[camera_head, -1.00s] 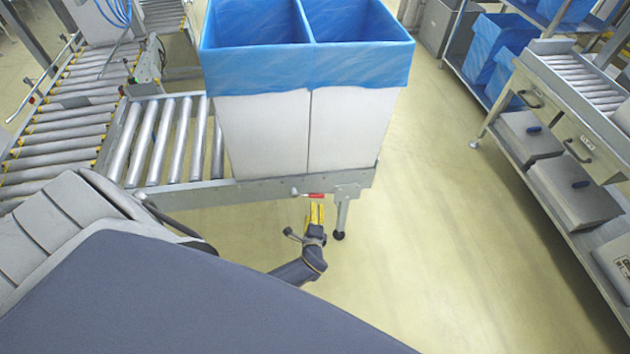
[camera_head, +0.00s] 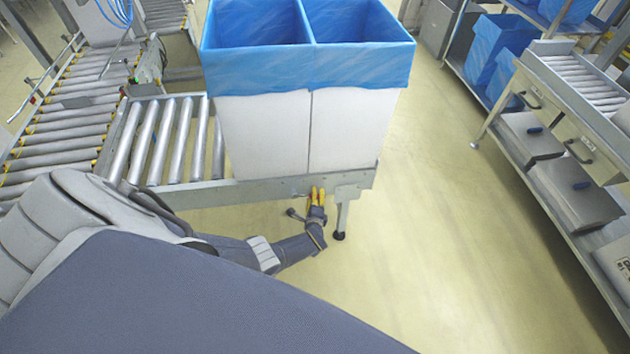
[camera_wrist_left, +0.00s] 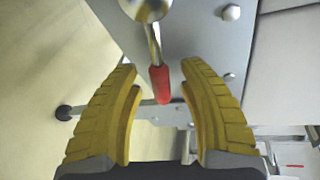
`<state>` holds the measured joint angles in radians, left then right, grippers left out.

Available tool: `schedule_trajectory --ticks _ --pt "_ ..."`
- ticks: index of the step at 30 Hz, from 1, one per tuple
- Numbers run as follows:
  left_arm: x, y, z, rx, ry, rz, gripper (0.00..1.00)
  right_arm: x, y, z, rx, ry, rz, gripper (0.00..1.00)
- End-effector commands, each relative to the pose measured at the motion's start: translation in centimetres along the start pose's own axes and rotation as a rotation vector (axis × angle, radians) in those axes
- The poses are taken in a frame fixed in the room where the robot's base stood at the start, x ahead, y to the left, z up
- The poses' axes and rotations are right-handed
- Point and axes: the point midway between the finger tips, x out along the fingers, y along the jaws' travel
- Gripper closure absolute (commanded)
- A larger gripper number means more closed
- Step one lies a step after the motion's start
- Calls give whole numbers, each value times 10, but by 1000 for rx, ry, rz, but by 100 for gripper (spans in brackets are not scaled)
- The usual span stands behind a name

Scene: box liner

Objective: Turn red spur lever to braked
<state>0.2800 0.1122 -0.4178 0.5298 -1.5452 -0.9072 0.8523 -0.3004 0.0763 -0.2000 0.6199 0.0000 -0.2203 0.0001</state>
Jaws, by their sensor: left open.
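The red spur lever (camera_wrist_left: 160,84) shows in the left wrist view as a metal rod with a red grip, coming from a round pivot on the grey frame plate. Its red grip lies between the yellow fingers of my left gripper (camera_wrist_left: 160,100), which is open, with a gap visible on both sides. In the head view my left gripper (camera_head: 317,196) is at the front side rail of the roller conveyor (camera_head: 250,192), below the lined boxes, and it hides the lever there. My right gripper is not in view.
Two white boxes with blue liners (camera_head: 305,65) stand on the conveyor end, above my gripper. A conveyor leg (camera_head: 342,212) stands just right of the gripper. A shelf rack (camera_head: 560,190) is at the right, with clear floor (camera_head: 435,200) between.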

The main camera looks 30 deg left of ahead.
Motion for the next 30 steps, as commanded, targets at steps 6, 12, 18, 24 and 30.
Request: schedule_trajectory --ticks 6,12,18,24,30 --pt "3 -1 0 0 0 -1 59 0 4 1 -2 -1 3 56" --pt "3 -1 0 0 0 -1 59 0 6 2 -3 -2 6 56" --pt "3 -1 0 0 0 0 74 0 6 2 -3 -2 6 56" --pt "3 -1 0 0 0 -1 97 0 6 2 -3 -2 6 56" --pt "3 -1 0 0 0 -1 100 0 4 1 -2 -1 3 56"
